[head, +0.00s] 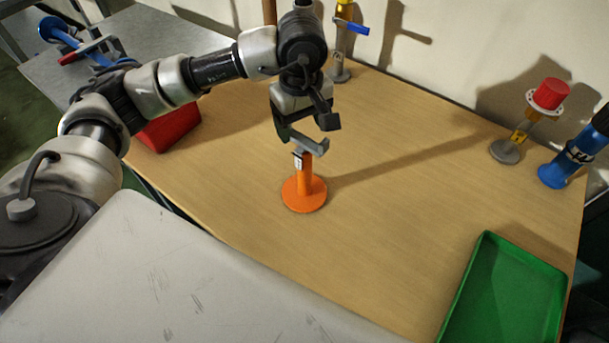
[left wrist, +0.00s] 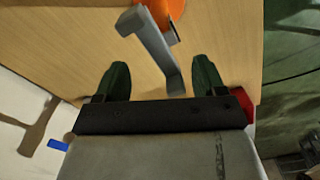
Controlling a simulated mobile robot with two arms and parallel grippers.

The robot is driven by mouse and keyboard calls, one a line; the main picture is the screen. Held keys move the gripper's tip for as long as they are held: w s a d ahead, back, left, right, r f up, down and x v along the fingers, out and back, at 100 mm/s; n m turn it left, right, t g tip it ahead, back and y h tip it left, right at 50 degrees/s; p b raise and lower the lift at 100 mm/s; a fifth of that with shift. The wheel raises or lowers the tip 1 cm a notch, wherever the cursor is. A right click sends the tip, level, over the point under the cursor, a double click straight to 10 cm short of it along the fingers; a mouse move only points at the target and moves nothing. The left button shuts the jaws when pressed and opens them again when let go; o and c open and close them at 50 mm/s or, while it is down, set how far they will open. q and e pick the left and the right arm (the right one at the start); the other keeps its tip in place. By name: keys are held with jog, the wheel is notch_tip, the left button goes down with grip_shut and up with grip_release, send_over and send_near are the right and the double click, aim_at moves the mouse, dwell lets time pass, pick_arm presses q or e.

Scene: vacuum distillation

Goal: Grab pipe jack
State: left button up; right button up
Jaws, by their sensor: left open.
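The pipe jack has a round orange base (head: 304,194) with an orange post standing upright on the wooden table, and a grey bracket-shaped head (head: 312,146) on top. My left gripper (head: 305,126) is open right above it, pointing down at the head. In the left wrist view, the grey head (left wrist: 152,45) lies slanted, with one end reaching between the two dark fingers (left wrist: 161,76). Gaps show on both sides, and neither finger looks closed on it. The orange base (left wrist: 166,8) is partly cut off at the top edge. My right gripper is not seen.
A red box (head: 170,128) sits at the table's left edge. A green tray (head: 507,290) lies at the right front. A red-topped stand (head: 549,95) and a blue stand (head: 565,170) are at the right. A valve stand (head: 340,72) stands by the wall. The table around the jack is clear.

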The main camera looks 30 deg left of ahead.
aim_at(305, 140)
pick_arm(q)
jog(key=shift+s+d+f, duration=0.1)
jog(key=shift+f, duration=0.3)
jog(key=f, duration=0.1)
jog(key=f+p, duration=0.2)
jog(key=shift+s+d+f, duration=0.1)
jog(key=shift+d+f, duration=0.2)
jog(key=shift+f, duration=0.4)
grip_shut()
jog(key=shift+r, duration=0.1)
